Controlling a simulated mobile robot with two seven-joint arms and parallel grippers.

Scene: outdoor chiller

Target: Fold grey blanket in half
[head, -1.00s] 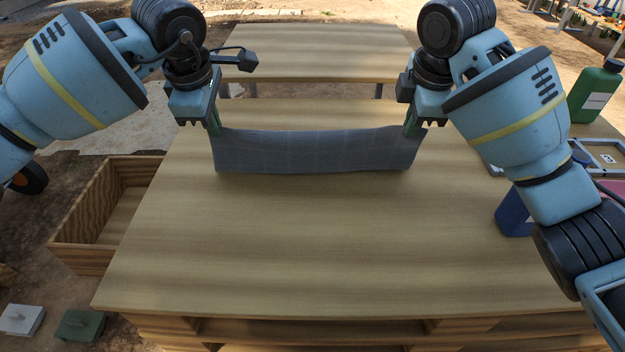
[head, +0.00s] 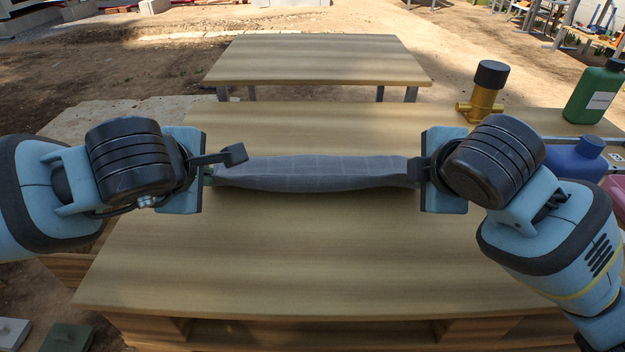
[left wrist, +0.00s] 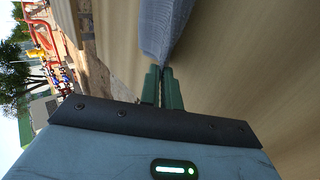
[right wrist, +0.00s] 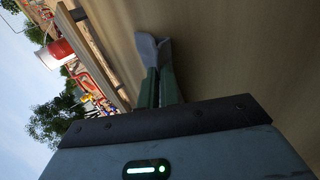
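The grey blanket (head: 312,173) is a narrow strip with a faint grid, stretched left to right between my grippers over the wooden table. Its lower edge is at or close to the tabletop; I cannot tell how much touches. My left gripper (head: 210,174) is shut on the blanket's left end; the left wrist view shows its green fingers (left wrist: 163,88) closed on the cloth (left wrist: 162,30). My right gripper (head: 416,172) is shut on the right end; in the right wrist view its fingers (right wrist: 158,88) pinch a grey corner (right wrist: 153,50). The head view hides most of both fingers.
The wooden table (head: 290,255) is clear in front of the blanket. At the right stand a brass-coloured fitting with a black cap (head: 485,90), a green bottle (head: 597,92) and a blue container (head: 577,158). Another table (head: 315,60) stands behind.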

